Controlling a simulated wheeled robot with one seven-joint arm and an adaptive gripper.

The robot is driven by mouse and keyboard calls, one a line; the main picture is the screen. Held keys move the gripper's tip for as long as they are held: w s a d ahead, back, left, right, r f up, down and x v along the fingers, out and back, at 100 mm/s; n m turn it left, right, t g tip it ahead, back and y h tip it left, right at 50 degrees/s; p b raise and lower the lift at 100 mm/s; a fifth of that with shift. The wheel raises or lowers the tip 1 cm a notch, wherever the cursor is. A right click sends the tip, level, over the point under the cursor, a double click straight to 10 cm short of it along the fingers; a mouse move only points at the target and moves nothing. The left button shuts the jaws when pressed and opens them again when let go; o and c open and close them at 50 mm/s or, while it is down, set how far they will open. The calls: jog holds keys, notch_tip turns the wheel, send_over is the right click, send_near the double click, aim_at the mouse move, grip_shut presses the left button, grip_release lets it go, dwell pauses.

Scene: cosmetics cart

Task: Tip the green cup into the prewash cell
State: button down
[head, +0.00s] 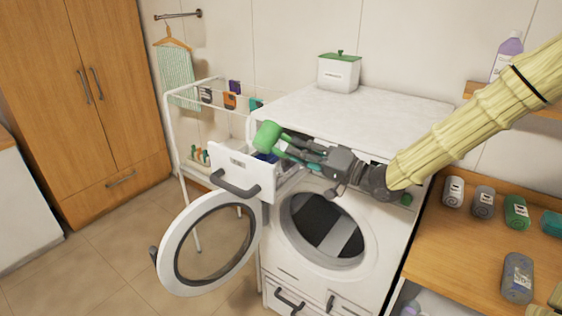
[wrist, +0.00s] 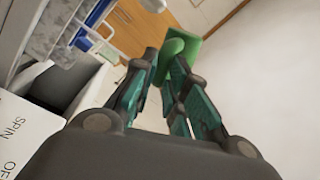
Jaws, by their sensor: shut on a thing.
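The green cup (head: 268,136) is held in my gripper (head: 284,145) above the open detergent drawer (head: 243,172) of the washing machine. It also shows between the fingertips in the wrist view (wrist: 184,46). My gripper is shut on the cup. In the head view the cup looks tilted, and its inside is hidden from me. The drawer is pulled out, with blue parts (head: 265,157) inside. I cannot tell which cell is the prewash one; the gripper and cup hide part of the drawer.
The washer's round door (head: 166,252) hangs open below the drawer. A drying rack (head: 171,120) stands to the left. A white box with a green lid (head: 339,74) is on the washer top. Bottles, including a green one (head: 516,212), stand on the wooden shelf at right.

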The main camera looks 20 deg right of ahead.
jog(key=shift+f+m, duration=0.45)
jog(key=shift+m, duration=0.25)
jog(key=shift+s+f+m, duration=0.1)
jog(key=shift+f+m, duration=0.3)
jog(key=shift+m, duration=0.2)
jog(key=shift+w+d+r+m+t+p, duration=0.25)
jog(key=shift+w+m+t+p, duration=0.05)
jog(key=shift+m+p, duration=0.75)
jog(key=shift+f+m+h+p, duration=0.4)
jog(key=shift+f+m+p, duration=0.45)
jog(key=shift+m, duration=0.6)
dwell(0.5)
